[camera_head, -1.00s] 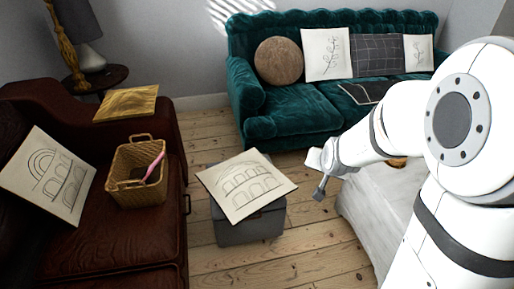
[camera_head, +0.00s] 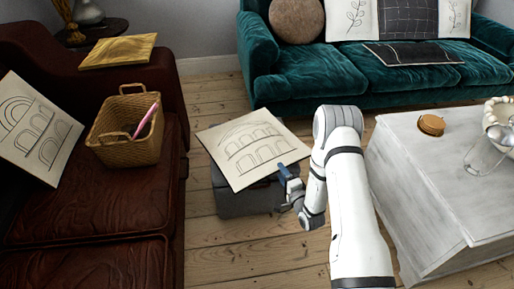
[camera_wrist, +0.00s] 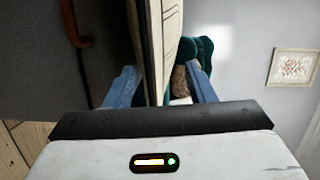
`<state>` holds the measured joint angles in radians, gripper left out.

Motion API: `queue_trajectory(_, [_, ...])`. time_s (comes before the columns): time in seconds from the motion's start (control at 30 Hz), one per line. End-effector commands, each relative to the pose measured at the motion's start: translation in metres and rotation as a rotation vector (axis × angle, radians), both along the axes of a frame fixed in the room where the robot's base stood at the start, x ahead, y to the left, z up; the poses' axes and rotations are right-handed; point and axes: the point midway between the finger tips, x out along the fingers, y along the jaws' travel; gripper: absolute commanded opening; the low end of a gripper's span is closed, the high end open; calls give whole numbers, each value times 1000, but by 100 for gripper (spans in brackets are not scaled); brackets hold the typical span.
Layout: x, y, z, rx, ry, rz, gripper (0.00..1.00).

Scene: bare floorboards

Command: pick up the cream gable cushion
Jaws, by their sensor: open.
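A cream cushion (camera_head: 252,148) with a line drawing of an arched building lies on a grey box-like stool (camera_head: 243,201), its corners overhanging. A second cream cushion (camera_head: 36,132) with drawn arches leans on the brown sofa; I cannot tell for sure which is the gable one. My gripper (camera_head: 289,178) is open at the right corner of the cushion on the stool.
A brown leather sofa (camera_head: 80,226) holds a wicker basket (camera_head: 126,143) and a wooden board (camera_head: 118,52). A teal sofa (camera_head: 310,81) with cushions stands behind. A whitewashed chest (camera_head: 421,194) stands at the right. Bare floorboards (camera_head: 224,260) are free in front of the stool.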

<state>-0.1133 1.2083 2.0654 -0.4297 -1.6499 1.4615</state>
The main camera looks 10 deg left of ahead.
Motion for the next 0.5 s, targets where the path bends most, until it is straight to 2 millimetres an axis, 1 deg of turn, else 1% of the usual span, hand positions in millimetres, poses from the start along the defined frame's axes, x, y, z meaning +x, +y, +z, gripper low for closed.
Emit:
queue_trajectory(0.03, [-4,0,-10,25,-1,2,50])
queue_trajectory(0.17, [-5,1,-17,64,-8,5,50])
queue_trajectory(0.27, [3,4,-17,72,-10,1,50])
queue_trajectory(0.5, [30,12,-19,69,-11,-9,50])
